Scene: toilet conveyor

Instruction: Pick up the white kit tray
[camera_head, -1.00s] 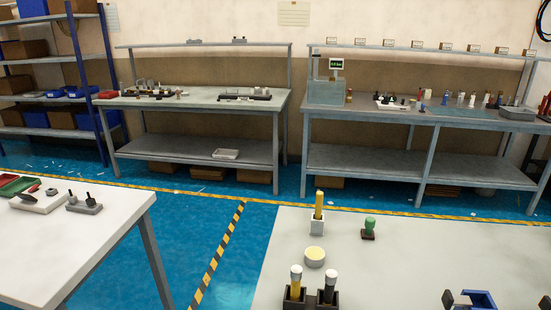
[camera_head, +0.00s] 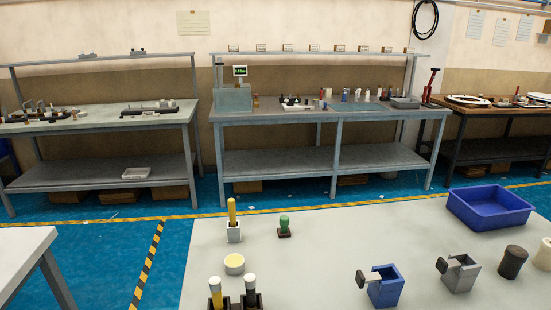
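A flat white tray (camera_head: 136,173) lies on the lower shelf of the left back bench. A second white, flat, tray-like item (camera_head: 297,107) with small dark parts on it lies on the grey workbench at the back centre. I cannot tell which of the two is the kit tray. Both are far off, beyond the near table. Neither of my grippers shows in the view.
The near table (camera_head: 330,240) holds a blue bin (camera_head: 489,207), a blue box (camera_head: 385,287), a grey box (camera_head: 460,272), a green-handled stamp (camera_head: 284,227) and yellow-topped items. Another white table (camera_head: 22,250) stands at left. Blue floor lies between near tables and back benches.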

